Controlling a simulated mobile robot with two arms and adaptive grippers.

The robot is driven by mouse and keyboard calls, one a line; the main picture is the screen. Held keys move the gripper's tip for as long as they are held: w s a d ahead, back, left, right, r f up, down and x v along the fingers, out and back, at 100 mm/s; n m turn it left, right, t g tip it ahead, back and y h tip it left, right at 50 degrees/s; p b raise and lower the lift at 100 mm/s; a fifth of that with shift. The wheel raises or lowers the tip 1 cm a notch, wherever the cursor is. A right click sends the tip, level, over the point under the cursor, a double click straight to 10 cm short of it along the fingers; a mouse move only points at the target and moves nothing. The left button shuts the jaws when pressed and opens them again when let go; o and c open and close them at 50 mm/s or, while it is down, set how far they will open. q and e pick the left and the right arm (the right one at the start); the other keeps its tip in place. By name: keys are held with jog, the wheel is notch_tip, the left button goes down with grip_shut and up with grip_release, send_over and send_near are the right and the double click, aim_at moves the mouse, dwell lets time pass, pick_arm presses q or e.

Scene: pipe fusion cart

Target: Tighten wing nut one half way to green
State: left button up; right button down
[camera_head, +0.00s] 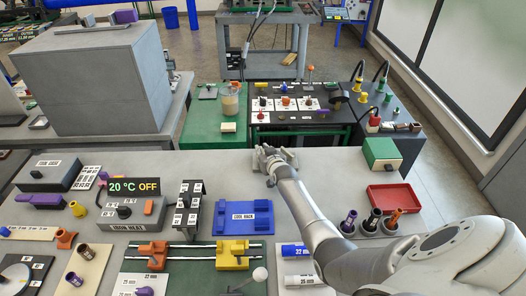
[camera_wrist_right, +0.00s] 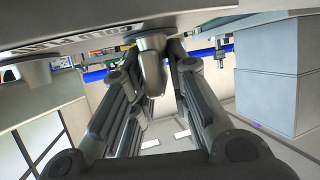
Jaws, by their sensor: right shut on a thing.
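My right gripper (camera_head: 270,160) is at the far edge of the grey worktop, its arm reaching in from the lower right. In the right wrist view the two dark fingers (camera_wrist_right: 155,90) stand on either side of a grey rounded metal piece (camera_wrist_right: 152,65) and are shut on it. The piece hangs from a pale surface at the top of that tilted view. I cannot tell whether it is wing nut one. No green mark shows clearly near it; the gripper hides that spot in the head view. My left gripper is not in view.
A black bench (camera_head: 290,117) with coloured parts stands beyond a gap.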

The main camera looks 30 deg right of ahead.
jog(key=shift+d+r, duration=0.1)
jog(key=shift+r, duration=0.05)
jog(key=c, duration=1.5)
grip_release()
jog(key=shift+v, duration=5.95)
